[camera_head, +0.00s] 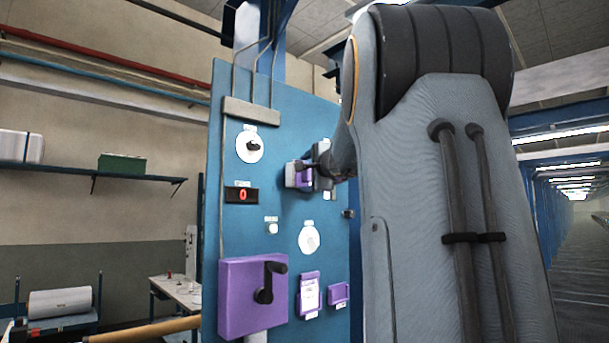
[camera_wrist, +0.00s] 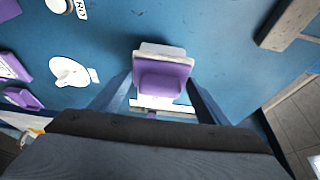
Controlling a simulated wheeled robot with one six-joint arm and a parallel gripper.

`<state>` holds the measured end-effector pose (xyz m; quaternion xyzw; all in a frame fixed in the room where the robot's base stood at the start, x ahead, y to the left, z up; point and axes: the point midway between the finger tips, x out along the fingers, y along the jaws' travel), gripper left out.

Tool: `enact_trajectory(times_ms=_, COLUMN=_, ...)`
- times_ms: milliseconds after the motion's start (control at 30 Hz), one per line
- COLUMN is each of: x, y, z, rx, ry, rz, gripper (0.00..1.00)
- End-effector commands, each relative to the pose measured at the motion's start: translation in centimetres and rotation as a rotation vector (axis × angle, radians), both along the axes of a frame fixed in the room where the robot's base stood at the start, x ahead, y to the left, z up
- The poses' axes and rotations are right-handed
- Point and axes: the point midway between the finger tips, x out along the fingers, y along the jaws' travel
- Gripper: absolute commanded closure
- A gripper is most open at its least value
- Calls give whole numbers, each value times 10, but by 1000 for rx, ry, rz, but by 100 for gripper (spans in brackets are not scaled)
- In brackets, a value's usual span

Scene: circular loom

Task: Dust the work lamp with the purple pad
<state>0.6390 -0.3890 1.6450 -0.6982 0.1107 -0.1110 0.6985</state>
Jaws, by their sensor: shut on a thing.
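In the wrist view the purple pad (camera_wrist: 163,76), with a pale grey-white backing, sits between the fingers of my gripper (camera_wrist: 160,84). The gripper is shut on it. In the head view the pad (camera_head: 297,174) shows at the end of my gripper (camera_head: 309,173), in front of the upper right part of a blue panel. I cannot tell whether the pad touches the panel. I cannot pick out the work lamp for certain in either view; my arm hides much of the right side in the head view.
The blue panel (camera_head: 232,155) carries a dial with a black knob (camera_head: 251,147), a red display (camera_head: 241,194), a white disc (camera_head: 309,239) and a purple box (camera_head: 240,301) with a black crank. A grey junction box (camera_wrist: 289,22) stands out from the panel.

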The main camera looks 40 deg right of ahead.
Motion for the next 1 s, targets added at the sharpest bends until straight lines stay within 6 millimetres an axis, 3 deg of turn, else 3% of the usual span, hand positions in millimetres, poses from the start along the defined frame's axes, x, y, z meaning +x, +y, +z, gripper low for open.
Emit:
enact_trajectory(times_ms=200, x=0, y=-19, z=-1, rx=0, ry=1, rz=-1, gripper=48)
enact_trajectory(times_ms=1000, x=6, y=-57, z=0, rx=-1, ry=1, rz=0, gripper=48)
